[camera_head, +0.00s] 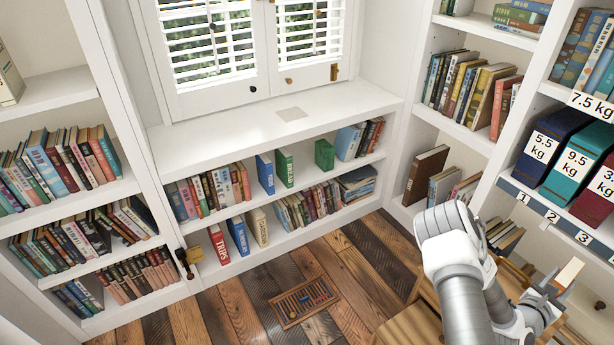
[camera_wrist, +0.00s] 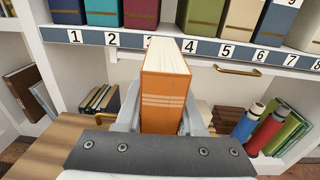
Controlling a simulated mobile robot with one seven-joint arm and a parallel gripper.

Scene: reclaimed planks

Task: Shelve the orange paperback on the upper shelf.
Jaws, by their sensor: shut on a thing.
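The orange paperback (camera_wrist: 163,100) shows in the wrist view, upright with its banded orange spine toward me and its cream page edges on top. My gripper (camera_wrist: 160,115) is shut on it, one finger on each side. In the head view my gripper (camera_head: 548,298) is at the lower right, and the book's pale page block (camera_head: 569,273) shows beyond it. The low bookcase under the window has an upper shelf (camera_head: 296,170) with books at left and right and spaced blue and green books between them. The numbered shelf (camera_wrist: 205,53) carries several coloured volumes just beyond the paperback.
A wooden surface (camera_wrist: 62,140) lies below my gripper. A brass handle (camera_wrist: 238,71) sits under the numbered shelf edge, with bottles (camera_wrist: 262,128) and books below. Weight-labelled volumes (camera_head: 549,143) stand at right.

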